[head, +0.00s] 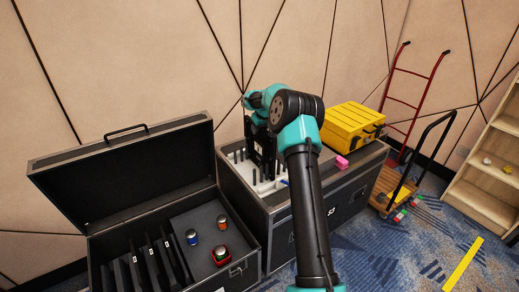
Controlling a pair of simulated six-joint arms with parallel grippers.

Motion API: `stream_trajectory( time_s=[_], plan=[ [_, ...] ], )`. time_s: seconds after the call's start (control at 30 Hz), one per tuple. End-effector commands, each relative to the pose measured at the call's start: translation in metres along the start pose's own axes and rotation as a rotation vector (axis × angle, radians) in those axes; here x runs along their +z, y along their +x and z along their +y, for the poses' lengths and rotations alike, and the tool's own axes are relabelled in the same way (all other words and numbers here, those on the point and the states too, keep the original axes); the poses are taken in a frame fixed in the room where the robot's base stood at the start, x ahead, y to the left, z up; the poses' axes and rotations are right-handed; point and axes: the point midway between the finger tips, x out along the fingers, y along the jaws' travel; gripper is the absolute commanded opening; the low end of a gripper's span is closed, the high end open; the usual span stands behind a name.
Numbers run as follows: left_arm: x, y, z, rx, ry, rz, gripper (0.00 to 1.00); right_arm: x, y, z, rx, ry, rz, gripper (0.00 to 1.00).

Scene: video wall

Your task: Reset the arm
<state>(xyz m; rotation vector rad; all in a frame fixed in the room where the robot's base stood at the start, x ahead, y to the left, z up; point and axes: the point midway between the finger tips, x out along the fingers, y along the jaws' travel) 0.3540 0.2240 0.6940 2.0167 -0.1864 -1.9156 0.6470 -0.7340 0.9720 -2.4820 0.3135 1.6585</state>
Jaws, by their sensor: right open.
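My right arm (308,190) rises from the bottom middle and bends over the black case in the centre. My right gripper (264,172) points down over the white pegged area on top of this case. It is open, and I see nothing held between its fingers. My left gripper is not in the head view.
An open black case (130,178) with slots and several small cans stands at left. A yellow case (352,123) and a pink block (342,162) sit on the central case (345,180). A red hand truck (410,100), a cart and a wooden shelf (490,180) stand at right.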

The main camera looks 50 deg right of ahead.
Motion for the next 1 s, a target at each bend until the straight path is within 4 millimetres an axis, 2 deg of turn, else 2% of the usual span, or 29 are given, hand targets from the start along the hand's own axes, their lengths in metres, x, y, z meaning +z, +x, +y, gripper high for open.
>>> stream_trajectory(
  time_s=[0.33, 0.8, 1.0],
  plan=[
    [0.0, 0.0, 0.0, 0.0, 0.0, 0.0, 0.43, 0.0003, 0.0009, 0.0, 0.0, 0.0, 0.0, 0.47],
    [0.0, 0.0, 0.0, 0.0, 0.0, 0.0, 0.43, 0.0002, 0.0008, 0.0, 0.0, 0.0, 0.0, 0.02],
    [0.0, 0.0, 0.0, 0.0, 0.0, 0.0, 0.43, 0.0002, 0.0007, -0.0001, 0.0, 0.0, 0.0, 0.0]
  ],
)
